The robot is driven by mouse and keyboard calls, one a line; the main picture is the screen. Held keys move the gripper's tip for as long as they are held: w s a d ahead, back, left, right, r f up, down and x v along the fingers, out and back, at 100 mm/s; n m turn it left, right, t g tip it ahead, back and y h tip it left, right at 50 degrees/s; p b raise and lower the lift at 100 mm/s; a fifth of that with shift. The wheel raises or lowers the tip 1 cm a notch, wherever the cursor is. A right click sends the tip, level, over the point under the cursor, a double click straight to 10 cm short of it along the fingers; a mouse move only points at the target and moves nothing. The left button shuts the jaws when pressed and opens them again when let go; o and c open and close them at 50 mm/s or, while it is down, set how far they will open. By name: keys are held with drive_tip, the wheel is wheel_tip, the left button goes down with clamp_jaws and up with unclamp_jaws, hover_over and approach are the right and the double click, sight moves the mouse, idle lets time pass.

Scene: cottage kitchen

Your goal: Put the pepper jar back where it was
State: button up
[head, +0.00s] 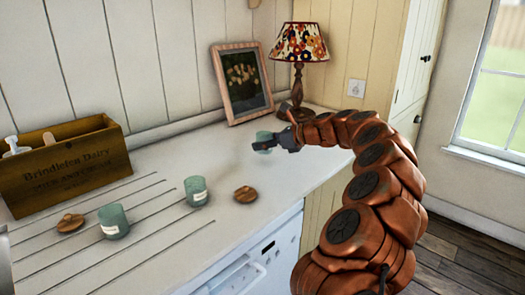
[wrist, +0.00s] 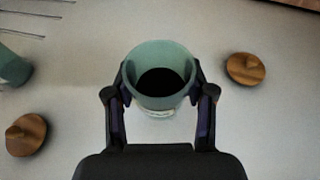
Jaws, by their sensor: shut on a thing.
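My gripper (head: 266,146) is shut on a pale green jar (wrist: 160,84), with one finger on each side of it in the wrist view. The jar is upright, has no lid on and holds something dark. A pale label on it is too blurred to read, so I cannot confirm it is the pepper jar. In the head view the held jar (head: 263,138) is partly hidden behind the gripper, at the right part of the worktop. I cannot tell whether its base touches the worktop. Two similar green jars stand to the left, one nearer (head: 114,222) and one farther (head: 196,190).
Round wooden lids lie on the worktop (head: 165,245): one at left (head: 70,223), one in the middle (head: 246,194), one right of the held jar (wrist: 245,68). A wooden box (head: 65,165), picture frame (head: 242,82) and lamp (head: 299,60) stand along the back.

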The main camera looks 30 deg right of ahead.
drive_tip(key=shift+w+d+f, duration=0.1)
drive_tip(key=shift+w+d, duration=0.05)
drive_tip(key=shift+w, duration=0.3)
drive_tip(key=shift+w+d+f, duration=0.1)
drive_tip(key=shift+w+d, duration=0.05)
drive_tip(key=shift+w, duration=0.25)
drive_tip(key=shift+f, duration=1.7)
drive_tip(key=o, duration=1.2)
drive_tip(key=shift+f, duration=0.1)
drive_tip(key=shift+s+d+r, duration=0.2)
drive_tip(key=shift+s+r, duration=0.05)
drive_tip(key=shift+s, duration=0.05)
drive_tip(key=v, duration=1.1)
drive_tip(key=shift+s, duration=0.15)
